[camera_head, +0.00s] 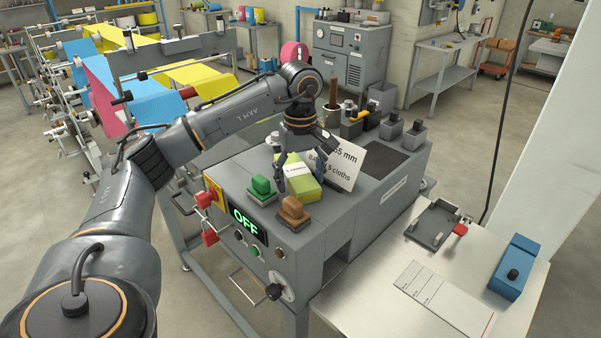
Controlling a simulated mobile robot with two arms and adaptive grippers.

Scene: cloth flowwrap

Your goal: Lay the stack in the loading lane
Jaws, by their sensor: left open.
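A yellow-green stack of cloths (304,191) with a pale band lies on top of the grey machine (400,190), near its front left. My left gripper (300,166) is open, pointing down over the stack, with its fingers close around it. I cannot tell whether they touch it. The fingers and wrist hide part of the stack's far side. A white card (346,165) reading "65 mm" and "5 cloths" stands tilted just behind it. No marked loading lane is clear to me; a dark panel (384,157) lies on the machine top to the right. My right gripper is not in view.
Several containers line the back edge. A white side table (375,303) holds a blue box (513,267) and a grey fixture (436,224).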

